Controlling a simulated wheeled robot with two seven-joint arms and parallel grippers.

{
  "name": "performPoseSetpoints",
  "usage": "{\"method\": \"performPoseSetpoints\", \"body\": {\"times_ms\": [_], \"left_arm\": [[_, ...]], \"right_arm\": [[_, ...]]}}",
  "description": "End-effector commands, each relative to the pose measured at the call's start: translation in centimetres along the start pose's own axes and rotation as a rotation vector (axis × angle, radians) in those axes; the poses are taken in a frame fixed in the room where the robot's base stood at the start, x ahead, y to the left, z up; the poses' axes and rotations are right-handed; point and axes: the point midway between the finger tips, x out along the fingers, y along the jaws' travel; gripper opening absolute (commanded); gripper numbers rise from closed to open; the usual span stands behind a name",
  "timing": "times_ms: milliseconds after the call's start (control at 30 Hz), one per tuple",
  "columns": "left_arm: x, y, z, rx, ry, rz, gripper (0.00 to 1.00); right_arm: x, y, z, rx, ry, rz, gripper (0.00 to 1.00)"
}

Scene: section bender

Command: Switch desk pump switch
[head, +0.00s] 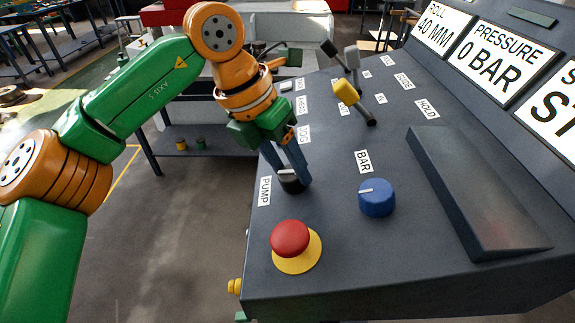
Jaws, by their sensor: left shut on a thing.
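The pump switch (291,184) is a black rotary knob with a pale pointer mark, on the sloped dark desk beside the white PUMP label (265,191). My left gripper (290,174) reaches down from above, with its two blue-grey fingers shut on the knob. The fingers hide part of the knob's sides. The pressure display (490,55) at the upper right reads 0 BAR. My right gripper is not in view.
A red mushroom button (290,240) on a yellow base stands just in front of the switch. A blue BAR knob (377,198) is to the right. Levers, one with a yellow grip (347,92), stand behind. A raised dark block (478,190) lies at right.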

Motion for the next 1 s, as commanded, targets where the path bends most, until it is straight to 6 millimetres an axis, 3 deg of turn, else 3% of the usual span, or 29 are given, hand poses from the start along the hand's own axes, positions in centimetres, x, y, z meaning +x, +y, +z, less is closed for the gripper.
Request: {"method": "performPoseSetpoints", "body": {"times_ms": [400,1000], "left_arm": [[0.02,0.02,0.02,-0.193,-0.001,0.018,0.00],[-0.01,0.03,0.03,-0.229,-0.001,0.021,0.00]], "right_arm": [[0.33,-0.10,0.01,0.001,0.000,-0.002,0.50],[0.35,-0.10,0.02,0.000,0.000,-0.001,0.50]]}}
